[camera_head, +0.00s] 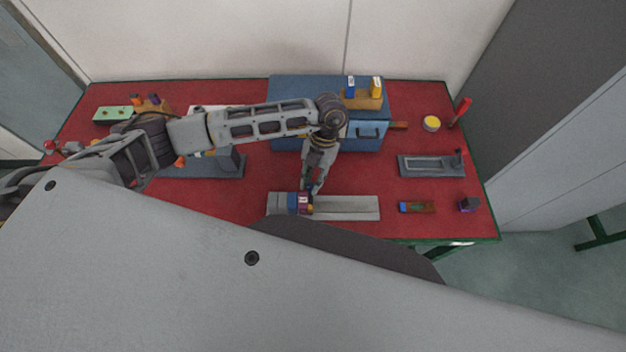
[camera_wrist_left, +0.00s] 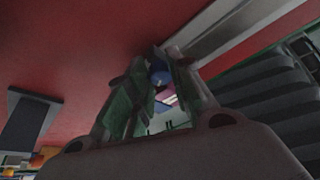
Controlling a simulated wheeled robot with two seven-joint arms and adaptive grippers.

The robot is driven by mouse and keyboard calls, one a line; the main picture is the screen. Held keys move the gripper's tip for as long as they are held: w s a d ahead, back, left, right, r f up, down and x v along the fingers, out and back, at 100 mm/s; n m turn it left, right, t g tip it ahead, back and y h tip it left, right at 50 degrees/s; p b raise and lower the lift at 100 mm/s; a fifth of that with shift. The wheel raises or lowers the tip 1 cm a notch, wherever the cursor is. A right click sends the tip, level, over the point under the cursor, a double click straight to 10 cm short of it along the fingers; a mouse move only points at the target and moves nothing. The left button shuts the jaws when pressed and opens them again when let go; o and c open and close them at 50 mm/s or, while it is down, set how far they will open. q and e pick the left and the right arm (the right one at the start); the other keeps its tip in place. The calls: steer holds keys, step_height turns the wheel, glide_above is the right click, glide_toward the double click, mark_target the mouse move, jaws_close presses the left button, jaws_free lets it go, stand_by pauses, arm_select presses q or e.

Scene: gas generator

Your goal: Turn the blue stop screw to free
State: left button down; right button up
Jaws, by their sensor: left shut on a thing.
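In the left wrist view, the fingers (camera_wrist_left: 160,88) point at a round blue piece, the blue stop screw (camera_wrist_left: 160,78), which shows between the fingertips. The fingers are shut on it. They hide much of the screw, and its turned angle cannot be told. In the head view the screw is too small and covered to make out. My right gripper is not in view.
A blue box (camera_head: 290,92) stands behind, with a wooden block (camera_head: 362,100) on top. A grey slotted plate (camera_head: 430,165), a small wooden piece (camera_head: 417,207) and a dark block (camera_head: 469,204) lie to the right. Bare red tabletop (camera_head: 385,180) lies between.

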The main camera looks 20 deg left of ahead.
arm_select(q)
steer(key=shift+a+n, duration=0.1)
steer(key=shift+n, duration=0.3)
steer(key=c, duration=1.3)
jaws_free()
steer(key=shift+o, duration=0.2)
steer(key=a+v, duration=0.1)
steer(key=v, duration=1.1)
steer(key=shift+d, duration=0.4)
